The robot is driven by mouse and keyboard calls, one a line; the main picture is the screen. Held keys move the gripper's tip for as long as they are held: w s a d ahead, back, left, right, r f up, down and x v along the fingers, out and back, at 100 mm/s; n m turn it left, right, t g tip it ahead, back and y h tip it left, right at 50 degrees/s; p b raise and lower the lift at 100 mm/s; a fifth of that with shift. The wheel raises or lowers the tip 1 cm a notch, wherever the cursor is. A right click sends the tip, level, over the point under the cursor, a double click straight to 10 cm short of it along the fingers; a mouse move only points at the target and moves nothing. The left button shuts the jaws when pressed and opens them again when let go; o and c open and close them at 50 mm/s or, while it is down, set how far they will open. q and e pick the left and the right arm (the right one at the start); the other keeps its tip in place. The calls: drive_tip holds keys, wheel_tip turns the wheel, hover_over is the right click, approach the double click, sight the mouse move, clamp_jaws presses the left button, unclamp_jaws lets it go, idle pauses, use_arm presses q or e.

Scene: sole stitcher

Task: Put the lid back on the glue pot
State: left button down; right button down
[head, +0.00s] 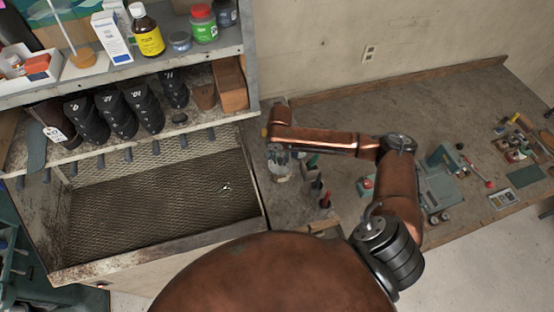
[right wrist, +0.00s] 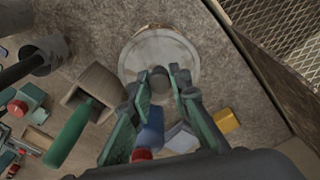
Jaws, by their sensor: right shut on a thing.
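My right gripper (head: 279,153) is at the left part of the workbench, pointing down over a pale glue pot (head: 281,175). In the right wrist view its green fingers (right wrist: 160,78) are shut on the dark knob of a pale round lid (right wrist: 160,50). The lid lies flat in view, with a thin brownish edge showing at its far rim. The pot's body is mostly hidden under the lid there, and I cannot tell whether the lid touches the pot. My left gripper is not in view.
A wooden block (right wrist: 97,88) with a green-handled tool stands close left of the lid. A blue bottle (right wrist: 149,134) and a yellow block (right wrist: 226,121) are nearby. The mesh-bottomed bin (head: 160,200) borders the bench on the left.

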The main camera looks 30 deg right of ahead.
drive_tip(key=shift+p, duration=0.45)
idle(0.4)
drive_tip(key=c, duration=1.7)
unclamp_jaws()
drive_tip(key=o, duration=0.5)
drive_tip(key=shift+s, duration=0.1)
drive_tip(key=shift+c, duration=0.2)
drive_tip(key=shift+r, duration=0.1)
